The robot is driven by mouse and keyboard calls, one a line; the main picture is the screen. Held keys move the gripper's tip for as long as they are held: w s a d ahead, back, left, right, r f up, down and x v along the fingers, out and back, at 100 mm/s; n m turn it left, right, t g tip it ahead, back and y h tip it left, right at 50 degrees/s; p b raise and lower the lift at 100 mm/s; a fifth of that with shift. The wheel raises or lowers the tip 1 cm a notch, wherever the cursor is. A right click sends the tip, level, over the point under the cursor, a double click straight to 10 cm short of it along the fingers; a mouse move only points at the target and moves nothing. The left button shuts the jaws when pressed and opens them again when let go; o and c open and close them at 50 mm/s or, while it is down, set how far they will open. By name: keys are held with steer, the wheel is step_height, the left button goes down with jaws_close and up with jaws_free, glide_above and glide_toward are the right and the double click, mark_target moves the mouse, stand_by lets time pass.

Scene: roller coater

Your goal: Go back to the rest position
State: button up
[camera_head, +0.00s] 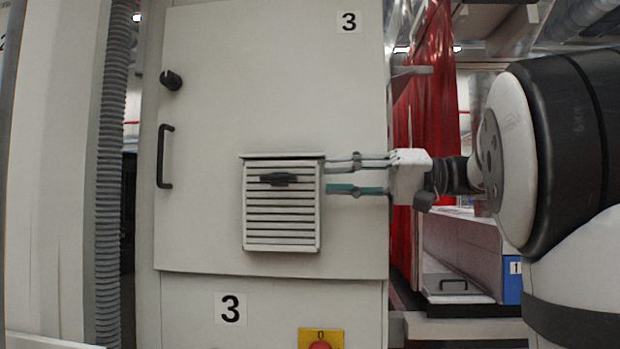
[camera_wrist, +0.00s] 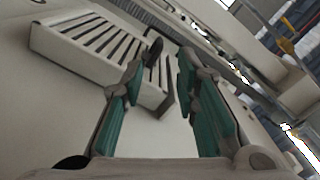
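My gripper (camera_head: 328,175) extends leftward from my arm at the right of the head view, in front of the grey cabinet door. Its two fingers with teal pads are spread apart with nothing between them; the wrist view also shows the open gripper (camera_wrist: 160,75). The fingertips are at the right edge of a slatted vent box (camera_head: 281,228) on the door. The vent box also shows in the wrist view (camera_wrist: 75,42), ahead and to the left, with a dark handle (camera_wrist: 153,52) near the left fingertip. I cannot tell whether the fingers touch the box.
The cabinet door (camera_head: 220,110) has a black handle (camera_head: 164,156) and a knob (camera_head: 171,80) at its left. A grey ribbed hose (camera_head: 112,180) runs down the left. A red curtain (camera_head: 428,90) and a drawer unit (camera_head: 460,250) stand at the right. A red button (camera_head: 320,345) is below.

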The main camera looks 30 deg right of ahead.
steer(key=shift+s+d, duration=0.35)
steer(key=shift+d, duration=0.1)
